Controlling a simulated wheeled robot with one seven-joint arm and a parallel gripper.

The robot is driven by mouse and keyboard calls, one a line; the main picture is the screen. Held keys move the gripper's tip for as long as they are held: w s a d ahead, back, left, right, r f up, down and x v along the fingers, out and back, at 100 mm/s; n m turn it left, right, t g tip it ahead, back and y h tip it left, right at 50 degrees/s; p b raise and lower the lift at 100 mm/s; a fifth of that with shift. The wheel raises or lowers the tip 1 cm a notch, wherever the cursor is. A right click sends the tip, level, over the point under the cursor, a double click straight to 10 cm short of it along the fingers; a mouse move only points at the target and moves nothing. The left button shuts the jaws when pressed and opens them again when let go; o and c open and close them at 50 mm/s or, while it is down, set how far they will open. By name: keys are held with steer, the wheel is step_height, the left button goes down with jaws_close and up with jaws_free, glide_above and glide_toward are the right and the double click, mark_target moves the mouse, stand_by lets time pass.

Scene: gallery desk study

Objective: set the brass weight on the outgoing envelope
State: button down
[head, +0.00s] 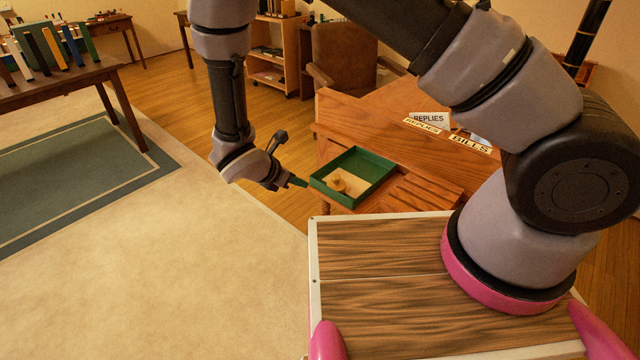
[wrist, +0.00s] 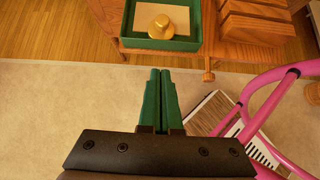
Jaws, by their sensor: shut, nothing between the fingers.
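The brass weight (head: 337,184) stands upright in a green tray (head: 377,164) on the desk's near left corner. It rests on a pale envelope (head: 352,185), which lies flat on the tray floor. In the wrist view the brass weight (wrist: 161,29) is near the tray's near wall, with the envelope (wrist: 180,15) showing around it. My gripper (head: 304,183) is just left of the tray, apart from the weight. In the wrist view my gripper (wrist: 160,72) has its green fingers together, with nothing between them, short of the tray's near wall.
The wooden desk (head: 400,135) has ridged slats right of the tray and label cards reading REPLIES (head: 430,118) and BILLS (head: 470,144) behind. A brown chair (head: 343,55) stands beyond. A table with books (head: 60,90) is at far left. Open floor lies left of the desk.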

glide_toward(334, 185)
step_height(334, 185, down, 4)
steer(key=shift+w+d+r, duration=0.2)
steer(key=shift+w+d, duration=0.4)
steer(key=shift+d, duration=0.15)
steer(key=shift+w+d, duration=0.45)
steer(key=shift+w, duration=0.1)
steer(key=shift+d, duration=0.1)
steer(key=w+d, duration=0.7)
